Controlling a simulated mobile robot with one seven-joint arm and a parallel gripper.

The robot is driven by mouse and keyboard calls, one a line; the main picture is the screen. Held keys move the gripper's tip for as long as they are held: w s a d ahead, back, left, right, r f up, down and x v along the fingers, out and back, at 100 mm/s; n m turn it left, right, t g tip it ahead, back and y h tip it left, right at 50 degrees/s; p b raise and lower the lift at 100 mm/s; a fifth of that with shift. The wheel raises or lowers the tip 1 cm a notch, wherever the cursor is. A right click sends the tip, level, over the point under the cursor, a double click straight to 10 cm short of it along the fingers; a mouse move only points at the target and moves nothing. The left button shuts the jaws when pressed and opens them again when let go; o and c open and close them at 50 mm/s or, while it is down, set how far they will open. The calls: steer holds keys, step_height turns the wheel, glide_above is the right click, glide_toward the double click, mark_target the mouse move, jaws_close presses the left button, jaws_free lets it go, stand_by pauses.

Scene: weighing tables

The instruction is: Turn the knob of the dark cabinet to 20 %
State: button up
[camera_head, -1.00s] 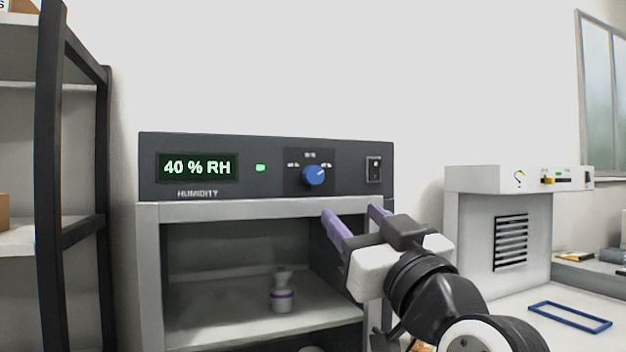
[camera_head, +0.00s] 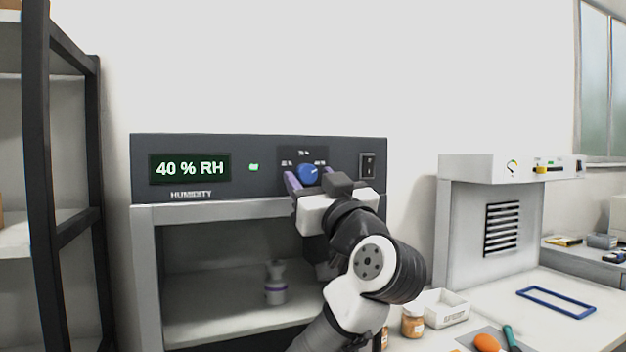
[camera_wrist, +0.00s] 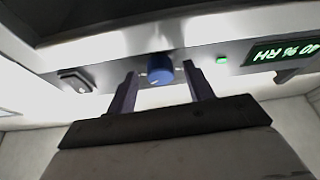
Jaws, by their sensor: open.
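The dark cabinet (camera_head: 140,185) has a front panel with a display (camera_head: 190,168) reading "40 % RH" and a lit green lamp (camera_head: 254,167). Its blue knob (camera_head: 307,174) has a pale pointer mark aimed to the upper right, towards the right-hand label. My gripper (camera_head: 306,178) is open in front of the panel, with purple fingers around the knob's sides in the head view. In the wrist view the knob (camera_wrist: 160,69) shows between and just beyond the two fingertips (camera_wrist: 160,75), with gaps on both sides. I cannot tell whether the fingers reach over it.
A rocker switch (camera_head: 368,166) sits right of the knob. A grey and purple container (camera_head: 276,283) stands inside the open cabinet. A dark shelf rack (camera_head: 38,180) is at the left. A white vented unit (camera_head: 465,210), jars and a blue frame (camera_head: 556,303) are at the right.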

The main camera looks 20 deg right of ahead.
steer(key=c, duration=1)
